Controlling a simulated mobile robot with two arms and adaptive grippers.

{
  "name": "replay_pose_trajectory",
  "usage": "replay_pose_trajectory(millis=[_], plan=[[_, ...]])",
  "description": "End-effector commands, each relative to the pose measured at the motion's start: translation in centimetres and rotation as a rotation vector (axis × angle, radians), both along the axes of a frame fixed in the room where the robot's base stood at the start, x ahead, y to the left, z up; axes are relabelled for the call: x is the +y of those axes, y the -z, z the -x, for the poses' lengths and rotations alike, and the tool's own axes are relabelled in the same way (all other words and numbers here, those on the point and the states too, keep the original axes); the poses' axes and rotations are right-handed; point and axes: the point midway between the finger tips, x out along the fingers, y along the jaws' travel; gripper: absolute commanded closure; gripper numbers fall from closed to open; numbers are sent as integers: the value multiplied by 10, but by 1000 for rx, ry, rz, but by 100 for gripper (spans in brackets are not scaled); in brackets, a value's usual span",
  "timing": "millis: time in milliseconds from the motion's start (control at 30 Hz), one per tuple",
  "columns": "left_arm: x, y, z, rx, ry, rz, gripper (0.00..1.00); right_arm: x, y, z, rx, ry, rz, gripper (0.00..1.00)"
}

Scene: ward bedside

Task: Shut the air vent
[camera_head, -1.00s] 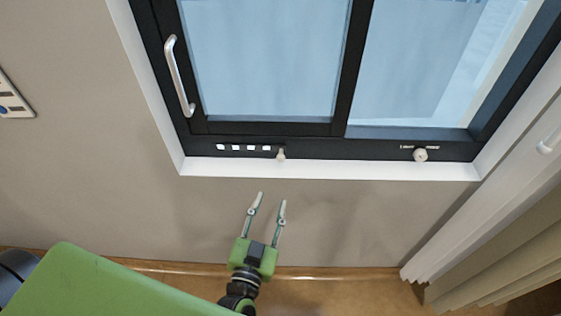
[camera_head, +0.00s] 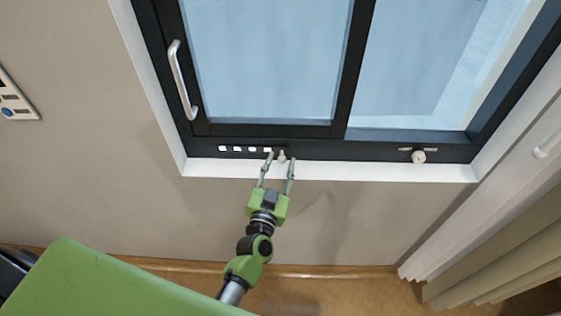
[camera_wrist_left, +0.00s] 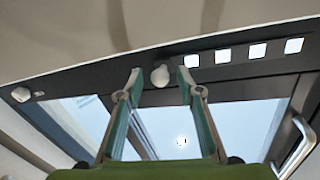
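The air vent (camera_head: 245,149) is a dark strip in the bottom window frame with several bright openings in a row. Its pale slider knob (camera_head: 282,156) sits just right of the openings. My left gripper (camera_head: 281,159) is open, with one finger on each side of the knob. In the left wrist view, the vent openings (camera_wrist_left: 258,50) are uncovered, and the knob (camera_wrist_left: 160,75) lies between the open fingertips (camera_wrist_left: 158,80), with gaps to both. Contact is not visible. My right gripper is not in view.
A second round knob (camera_head: 418,156) sits on the frame at right. The window has a silver handle (camera_head: 181,80) at left. A pale curtain (camera_head: 490,200) hangs at right, and a control panel (camera_head: 15,98) is on the left wall. Bare wall lies below the sill.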

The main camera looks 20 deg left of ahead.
Motion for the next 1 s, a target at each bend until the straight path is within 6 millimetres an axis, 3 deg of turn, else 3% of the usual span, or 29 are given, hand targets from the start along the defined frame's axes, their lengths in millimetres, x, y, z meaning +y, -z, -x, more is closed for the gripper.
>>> replay_pose_trajectory(millis=[367, 500, 667, 833, 1000], plan=[[1, 0, -5, 1, 0, -1, 66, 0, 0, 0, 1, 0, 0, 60], [1, 0, -5, 0, 0, -1, 100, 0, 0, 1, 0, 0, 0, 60], [2, 0, -5, 0, 0, -1, 100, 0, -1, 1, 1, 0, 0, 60], [21, -2, 1, 1, 0, -5, 100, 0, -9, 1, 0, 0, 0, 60], [27, 0, 2, -1, -1, -1, 100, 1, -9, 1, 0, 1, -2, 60]])
